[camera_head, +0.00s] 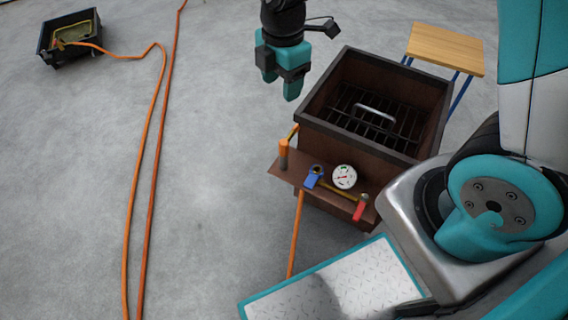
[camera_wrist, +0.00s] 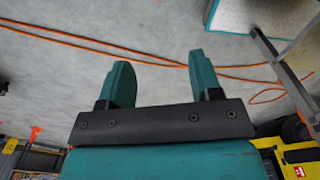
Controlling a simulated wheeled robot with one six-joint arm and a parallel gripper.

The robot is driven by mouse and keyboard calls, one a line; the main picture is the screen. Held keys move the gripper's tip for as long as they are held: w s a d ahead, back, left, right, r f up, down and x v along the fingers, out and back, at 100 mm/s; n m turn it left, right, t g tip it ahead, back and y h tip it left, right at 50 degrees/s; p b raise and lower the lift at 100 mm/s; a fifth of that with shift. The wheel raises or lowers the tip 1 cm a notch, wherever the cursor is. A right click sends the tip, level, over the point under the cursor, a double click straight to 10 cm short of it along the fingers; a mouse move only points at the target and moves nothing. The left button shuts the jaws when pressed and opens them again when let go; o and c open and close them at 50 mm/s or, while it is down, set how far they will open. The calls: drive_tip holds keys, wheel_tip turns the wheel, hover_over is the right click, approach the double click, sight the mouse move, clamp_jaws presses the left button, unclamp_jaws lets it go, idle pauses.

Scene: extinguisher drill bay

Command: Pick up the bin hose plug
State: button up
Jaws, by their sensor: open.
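A brown open-topped metal bin (camera_head: 325,125) with a dark grate inside stands right of centre in the head view. On the left end of its front shelf (camera_head: 345,199) an upright orange and grey plug-like piece (camera_head: 284,155) stands; it looks like the bin hose plug. An orange hose (camera_head: 296,235) hangs below the shelf near it. My gripper (camera_head: 281,82) is open and empty, in the air beyond the plug, left of the bin's rim and apart from both. In the wrist view my gripper (camera_wrist: 160,65) shows two teal fingers apart with nothing between; the plug is not identifiable there.
The shelf also bears a blue-handled valve (camera_head: 312,178), a round gauge (camera_head: 344,176) and a red-handled piece (camera_head: 360,209). A wooden-topped table (camera_head: 445,48) stands behind the bin. A black tray (camera_head: 88,48) and long orange hoses (camera_head: 152,160) lie left. Floor between is clear.

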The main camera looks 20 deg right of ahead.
sight(284, 142)
drive_tip(key=shift+n, duration=0.7)
drive_tip(key=f+b, duration=0.1)
drive_tip(key=f, duration=0.4)
drive_tip(key=f+b, duration=0.2)
drive_tip(key=f, duration=0.3)
drive_tip(key=w+f+b, duration=0.1)
drive_tip(key=f+b, duration=0.1)
drive_tip(key=f, duration=0.3)
drive_tip(key=shift+d+f, duration=0.2)
drive_tip(key=shift+f, duration=0.1)
drive_tip(key=f+b, duration=0.1)
drive_tip(key=f, duration=0.1)
drive_tip(key=s+f+b, duration=0.1)
drive_tip(key=f+b, duration=0.1)
drive_tip(key=shift+d+f, duration=0.1)
drive_tip(key=shift+f, duration=0.6)
drive_tip(key=c, duration=1)
